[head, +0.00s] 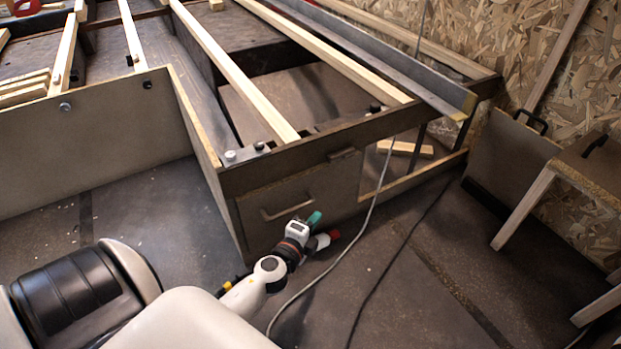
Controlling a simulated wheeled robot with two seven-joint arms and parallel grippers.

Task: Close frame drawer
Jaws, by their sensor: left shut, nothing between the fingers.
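The wooden bed-like frame (385,125) fills the top middle of the head view. A drawer front (335,190) with a bar handle (287,207) sits in its near end, below the top rail. The front looks nearly in line with the frame, but I cannot tell whether a small gap remains. My left gripper (322,228) is shut and empty, low in front of the drawer's lower part. It overlaps the drawer front in the picture, and I cannot tell whether it touches. My right gripper is not in view.
A smaller handle (342,154) is on the rail above. A pale cable (372,205) hangs past the frame and runs along the floor beside my left gripper. A wooden bench (575,170) stands at the right. The floor (430,270) between is mostly clear.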

